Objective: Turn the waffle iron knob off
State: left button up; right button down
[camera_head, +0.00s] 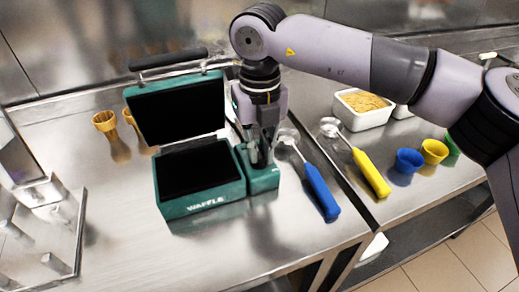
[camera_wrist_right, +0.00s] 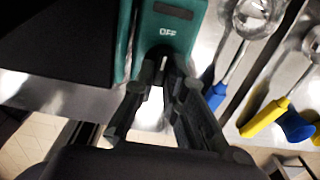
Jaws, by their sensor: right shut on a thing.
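The teal waffle iron (camera_head: 203,206) stands on the steel counter with its lid raised and black plates showing. Its control box (camera_head: 264,184) is on its right side. In the right wrist view the control box (camera_wrist_right: 178,32) shows a dark slot and the word OFF. My right gripper (camera_head: 257,155) comes down onto the control box from above. In the right wrist view its fingertips (camera_wrist_right: 164,58) are closed together just below the OFF label, around the knob, which they mostly hide. I cannot read the knob's angle. My left gripper is not in view.
A blue-handled scoop (camera_head: 321,192) lies close to the right of the control box. A yellow-handled scoop (camera_head: 370,172), a white food tray (camera_head: 352,118) and blue and yellow cups (camera_head: 407,162) are further right. Waffle cones (camera_head: 105,122) stand at left. The front counter is clear.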

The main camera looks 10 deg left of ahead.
aim_at(260, 154)
dwell(0.5)
jog(key=c, duration=1.6)
grip_release()
jog(key=shift+c, duration=0.2)
notch_tip(260, 154, up, 12)
